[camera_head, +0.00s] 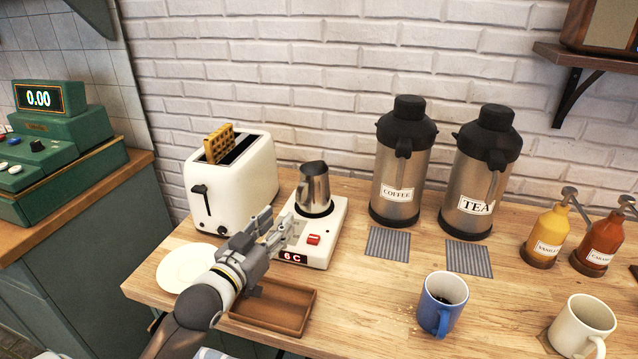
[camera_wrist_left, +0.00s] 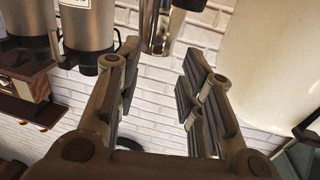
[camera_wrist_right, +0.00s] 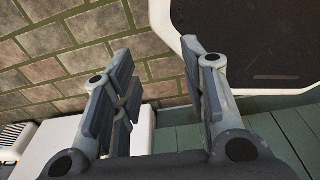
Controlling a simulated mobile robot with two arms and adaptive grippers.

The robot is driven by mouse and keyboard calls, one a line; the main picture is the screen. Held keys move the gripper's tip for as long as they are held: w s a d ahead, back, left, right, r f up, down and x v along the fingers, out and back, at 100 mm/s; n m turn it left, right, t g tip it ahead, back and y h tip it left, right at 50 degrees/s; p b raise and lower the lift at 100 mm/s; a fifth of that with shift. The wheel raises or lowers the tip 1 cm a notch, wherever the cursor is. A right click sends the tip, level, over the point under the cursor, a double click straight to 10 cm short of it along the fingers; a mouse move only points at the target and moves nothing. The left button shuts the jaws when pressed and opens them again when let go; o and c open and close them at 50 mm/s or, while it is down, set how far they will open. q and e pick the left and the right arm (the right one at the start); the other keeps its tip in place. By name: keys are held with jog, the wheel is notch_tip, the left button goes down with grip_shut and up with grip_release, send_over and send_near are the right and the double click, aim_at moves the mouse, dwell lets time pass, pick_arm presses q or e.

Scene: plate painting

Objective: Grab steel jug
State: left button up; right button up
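The steel jug (camera_head: 314,188) stands upright on a white warmer (camera_head: 322,236) with a red switch and a "6 C" display. My left gripper (camera_head: 281,230) is in front of and to the left of the jug, low over the warmer's left side, and apart from the jug. In the left wrist view the fingers of my left gripper (camera_wrist_left: 155,85) are spread with nothing between them, and the jug (camera_wrist_left: 163,28) shows upside down beyond them. My right gripper (camera_wrist_right: 163,95) is open and empty in the right wrist view; it is out of the head view.
A white toaster (camera_head: 232,180) with a waffle (camera_head: 219,144) stands left of the jug. The coffee flask (camera_head: 399,165) and tea flask (camera_head: 482,175) stand to its right. A brown tray (camera_head: 275,306) and white plate (camera_head: 190,268) lie near my left arm. A blue mug (camera_head: 441,305) stands front right.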

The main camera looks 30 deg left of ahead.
aim_at(298, 196)
pick_arm(q)
jog(key=w, duration=0.4)
jog(key=shift+a+r+p, duration=0.1)
jog(key=shift+r+p, duration=0.2)
jog(key=shift+p, duration=0.1)
jog(key=shift+w, duration=0.3)
jog(key=shift+w+f, duration=0.1)
jog(key=shift+w, duration=0.15)
jog(key=shift+w+a+r, duration=0.1)
jog(key=shift+w+r, duration=0.1)
jog(key=shift+w, duration=0.1)
jog(key=w, duration=0.1)
jog(key=w+p, duration=0.1)
jog(key=w, duration=0.1)
jog(key=shift+w+a+r+p, duration=0.15)
jog(key=shift+w+r+p, duration=0.05)
jog(key=shift+r+p, duration=0.1)
jog(key=shift+w+f, duration=0.15)
jog(key=shift+w, duration=0.4)
jog(key=shift+s, duration=0.1)
jog(key=shift+c, duration=0.7)
grip_shut()
pick_arm(e)
jog(key=shift+s+d+r, duration=0.1)
jog(key=shift+s+r, duration=0.2)
jog(key=shift+r, duration=0.3)
jog(key=shift+s+d+r, duration=0.1)
jog(key=shift+s+r, duration=0.15)
jog(key=shift+r, duration=0.35)
